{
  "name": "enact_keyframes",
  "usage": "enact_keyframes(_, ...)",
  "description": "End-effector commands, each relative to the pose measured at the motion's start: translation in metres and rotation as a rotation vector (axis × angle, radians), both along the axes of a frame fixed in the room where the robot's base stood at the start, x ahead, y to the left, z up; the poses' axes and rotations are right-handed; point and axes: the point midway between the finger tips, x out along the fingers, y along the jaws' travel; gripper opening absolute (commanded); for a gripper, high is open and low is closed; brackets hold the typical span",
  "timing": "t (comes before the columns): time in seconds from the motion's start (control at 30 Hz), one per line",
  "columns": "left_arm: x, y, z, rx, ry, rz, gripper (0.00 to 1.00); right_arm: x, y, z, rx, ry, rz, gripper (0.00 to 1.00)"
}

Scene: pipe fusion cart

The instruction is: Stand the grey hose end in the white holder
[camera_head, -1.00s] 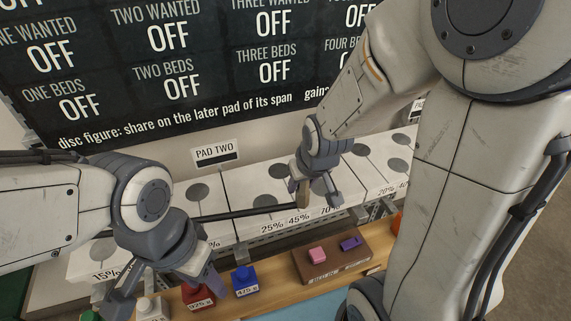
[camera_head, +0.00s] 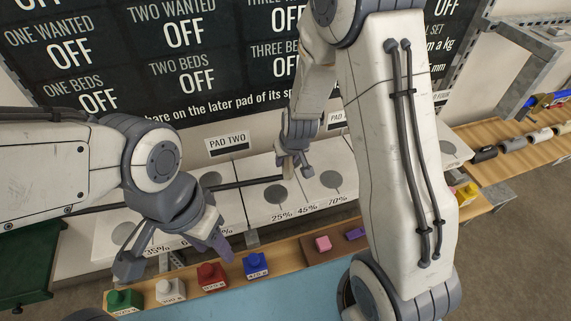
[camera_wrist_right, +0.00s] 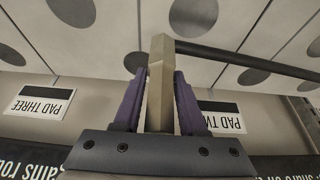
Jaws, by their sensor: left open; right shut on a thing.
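My right gripper (camera_head: 297,168) is shut on a tan flat-sided bar; in the right wrist view this bar (camera_wrist_right: 159,88) stands between the purple fingers. A thin dark rod (camera_head: 245,184) runs left from the bar over the white pads; it also shows in the right wrist view (camera_wrist_right: 250,60). My left gripper (camera_head: 172,255) is open and empty, at the near side of the pads above the block shelf. The rod passes behind the left arm.
Several labelled blocks, green (camera_head: 124,300), white (camera_head: 170,291), red (camera_head: 212,277) and blue (camera_head: 256,266), stand on a wooden shelf. A brown board with a pink block (camera_head: 323,243) lies to their right. A dark sign board (camera_head: 190,60) rises behind. Another wooden shelf (camera_head: 500,160) is at right.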

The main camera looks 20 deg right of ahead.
Motion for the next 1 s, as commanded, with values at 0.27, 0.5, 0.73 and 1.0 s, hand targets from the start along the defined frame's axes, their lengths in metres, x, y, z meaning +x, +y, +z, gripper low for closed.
enact_keyframes(0.27,0.0,0.0,-0.008,0.0,0.0,0.0,0.5,0.007,0.003,-0.028,-0.001,0.003,0.002,0.0)
enact_keyframes(0.5,0.0,0.0,-0.002,0.0,0.0,0.0,0.5,0.008,0.003,-0.045,0.001,0.0,0.001,0.0)
enact_keyframes(0.73,0.0,0.0,-0.003,0.0,0.0,0.0,0.5,0.008,0.003,-0.045,0.001,-0.001,0.0,0.0)
enact_keyframes(1.0,0.0,0.0,-0.005,0.0,0.0,0.0,0.5,0.007,0.002,-0.048,0.001,0.0,0.0,0.71)
